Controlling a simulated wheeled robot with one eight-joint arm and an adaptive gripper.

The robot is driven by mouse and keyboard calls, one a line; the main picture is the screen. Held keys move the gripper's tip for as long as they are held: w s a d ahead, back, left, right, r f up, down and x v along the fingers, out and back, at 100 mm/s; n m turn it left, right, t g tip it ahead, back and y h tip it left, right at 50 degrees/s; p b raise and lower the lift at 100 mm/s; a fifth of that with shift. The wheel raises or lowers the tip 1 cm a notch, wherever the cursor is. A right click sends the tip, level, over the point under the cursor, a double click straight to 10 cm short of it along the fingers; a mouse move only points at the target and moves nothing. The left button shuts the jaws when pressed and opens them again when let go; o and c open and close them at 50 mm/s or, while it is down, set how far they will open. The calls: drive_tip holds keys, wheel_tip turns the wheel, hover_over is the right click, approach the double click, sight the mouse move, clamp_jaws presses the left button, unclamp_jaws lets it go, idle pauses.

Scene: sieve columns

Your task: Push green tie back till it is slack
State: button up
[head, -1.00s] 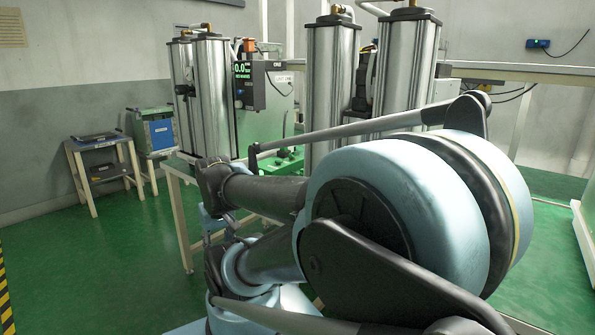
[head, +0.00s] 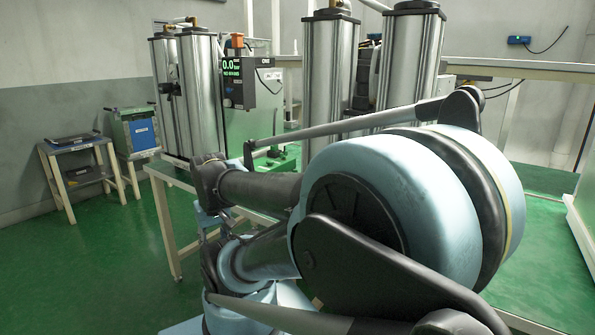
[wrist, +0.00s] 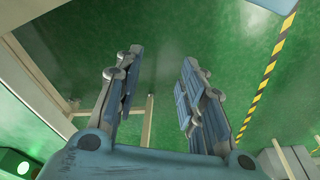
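I cannot make out a green tie in either view. Silver metal columns stand in the head view: a left pair (head: 200,85) and a right pair (head: 327,85). A small control box with a green-lit display (head: 232,70) is beside the left pair. My arm fills the middle and right of the head view and hides much of what is behind it. In the wrist view my gripper (wrist: 157,90) is open, with a wide gap between its padded fingers. Nothing is between them; green floor shows through the gap.
A white-framed table (head: 165,172) stands below the left columns. The green floor (head: 95,265) at lower left is clear. A yellow-black floor stripe (wrist: 256,85) shows in the wrist view.

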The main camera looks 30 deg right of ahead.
drive_tip(key=w+d+r+n+g, duration=0.1)
drive_tip(key=w+d+r, duration=0.6)
drive_tip(key=w+r, duration=0.2)
drive_tip(key=w+d+r+n, duration=0.1)
drive_tip(key=w+d+r, duration=0.6)
drive_tip(key=w+r, duration=0.25)
drive_tip(key=w+d+r+n, duration=0.1)
drive_tip(key=w+d+r, duration=0.1)
drive_tip(key=w+d, duration=0.35)
drive_tip(key=w+d+r, duration=0.1)
drive_tip(key=w+d, duration=0.2)
drive_tip(key=d, duration=0.6)
drive_tip(key=w+d+f+n+g, duration=0.1)
drive_tip(key=w+d, duration=0.1)
drive_tip(key=d, duration=0.6)
drive_tip(key=w+d+f, duration=0.1)
drive_tip(key=w+d, duration=0.1)
drive_tip(key=d, duration=0.7)
drive_tip(key=f, duration=1.6)
drive_tip(key=shift+s+a, duration=0.2)
clamp_jaws()
